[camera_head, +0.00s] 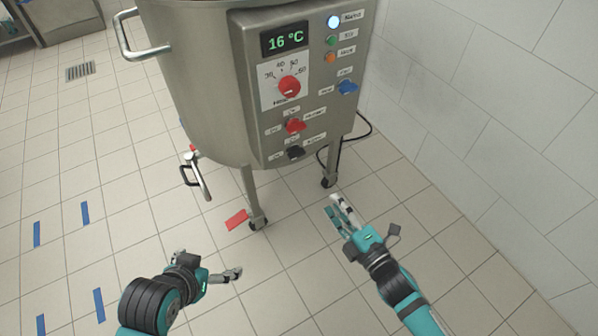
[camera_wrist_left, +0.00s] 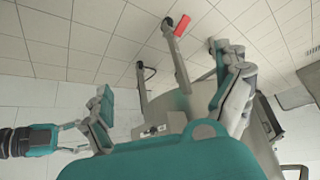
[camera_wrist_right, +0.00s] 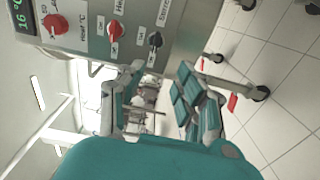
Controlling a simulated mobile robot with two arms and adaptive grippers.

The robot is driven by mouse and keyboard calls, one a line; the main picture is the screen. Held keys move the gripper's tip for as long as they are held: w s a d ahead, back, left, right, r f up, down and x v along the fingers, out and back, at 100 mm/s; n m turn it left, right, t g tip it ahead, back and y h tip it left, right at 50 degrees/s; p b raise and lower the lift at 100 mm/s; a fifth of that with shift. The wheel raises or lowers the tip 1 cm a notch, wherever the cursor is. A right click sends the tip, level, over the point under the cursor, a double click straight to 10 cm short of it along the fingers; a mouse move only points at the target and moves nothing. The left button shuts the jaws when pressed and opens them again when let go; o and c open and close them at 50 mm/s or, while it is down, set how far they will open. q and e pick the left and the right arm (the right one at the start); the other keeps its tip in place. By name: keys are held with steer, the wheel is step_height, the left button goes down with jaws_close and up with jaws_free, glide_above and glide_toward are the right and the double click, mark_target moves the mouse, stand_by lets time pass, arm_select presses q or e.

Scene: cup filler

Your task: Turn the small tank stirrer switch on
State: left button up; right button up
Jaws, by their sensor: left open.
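The steel tank (camera_head: 190,75) has a control panel with a black rotary switch (camera_head: 296,152) at its bottom. The black switch also shows in the right wrist view (camera_wrist_right: 155,42), where its label seems to read Stirrer; its set position is not clear. A red switch (camera_head: 294,126) sits just above it. My right gripper (camera_head: 338,207) is open and empty, below and to the right of the panel, apart from the switches. It also shows in the right wrist view (camera_wrist_right: 160,75). My left gripper (camera_head: 209,262) is open and empty, low in front of the tank.
The panel also has a red heat dial (camera_head: 289,86), a blue switch (camera_head: 347,87), lamps and a 16 °C display (camera_head: 285,39). A valve (camera_head: 196,175) juts from the tank's lower left. A black cable (camera_head: 366,130) hangs at right. A tiled wall (camera_head: 500,100) bounds the right.

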steer(key=b, duration=0.2)
glide_toward(299, 157)
steer(key=w, duration=0.1)
steer(key=b+x, duration=0.1)
steer(key=x, duration=0.7)
steer(key=shift+a, duration=0.35)
steer(key=shift+w+a+b, duration=0.15)
steer(key=shift+w+b, duration=0.15)
arm_select(q)
steer(key=w+d+r+t+h, duration=0.1)
steer(key=w+d+r+t, duration=0.1)
steer(key=w+r+t, duration=0.3)
steer(key=w+d+r+t+h, duration=0.1)
steer(key=w+d+r+t, duration=0.1)
steer(key=w+r+t, duration=0.3)
step_height(299, 157, up, 3)
steer(key=shift+d+h, duration=0.25)
steer(key=shift+h, duration=0.15)
arm_select(e)
steer(key=shift+r, duration=0.1)
steer(key=shift+c, duration=0.2)
jaws_close()
